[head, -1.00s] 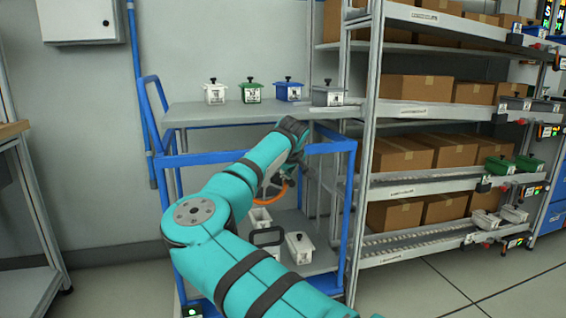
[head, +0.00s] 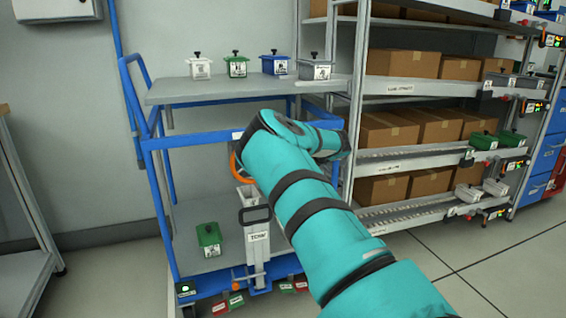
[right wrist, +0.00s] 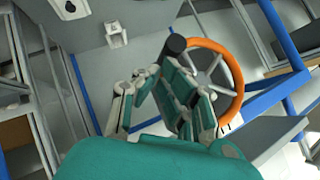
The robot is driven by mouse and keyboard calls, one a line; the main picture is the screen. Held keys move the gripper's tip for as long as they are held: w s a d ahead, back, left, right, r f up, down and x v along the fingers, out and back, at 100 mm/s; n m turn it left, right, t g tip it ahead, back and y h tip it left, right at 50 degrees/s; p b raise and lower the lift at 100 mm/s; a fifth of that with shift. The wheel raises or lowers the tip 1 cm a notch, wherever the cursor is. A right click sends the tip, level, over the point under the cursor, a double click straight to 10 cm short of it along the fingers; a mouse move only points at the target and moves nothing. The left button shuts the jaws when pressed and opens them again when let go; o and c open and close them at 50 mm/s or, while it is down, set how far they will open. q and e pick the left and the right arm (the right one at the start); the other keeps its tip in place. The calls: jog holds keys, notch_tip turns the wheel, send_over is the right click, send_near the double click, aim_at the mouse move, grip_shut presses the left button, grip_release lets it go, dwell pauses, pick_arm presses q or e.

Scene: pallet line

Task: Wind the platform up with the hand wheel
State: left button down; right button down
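The orange hand wheel shows almost whole in the right wrist view (right wrist: 238,72), with a black knob (right wrist: 175,45) on its rim. In the head view only a sliver of the hand wheel (head: 236,166) shows; my right arm covers the rest. My right gripper (right wrist: 163,72) has a gap between its fingers, their tips close beside the knob and not clearly around it. The grey platform (head: 190,93) is the upper deck of the blue-framed cart. My left gripper is in neither view.
On the platform stand white, green, blue and grey bins. A green bin (head: 208,239) sits on the lower deck beside a grey post (head: 257,248). A shelf rack (head: 400,88) with cartons stands close on the right. Floor is open at front right.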

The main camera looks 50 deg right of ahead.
jog(key=shift+w+a+f, duration=0.15)
jog(key=shift+f, duration=0.4)
jog(key=shift+w+a+f, duration=0.1)
jog(key=shift+a+f, duration=0.05)
jog(key=shift+f, duration=0.35)
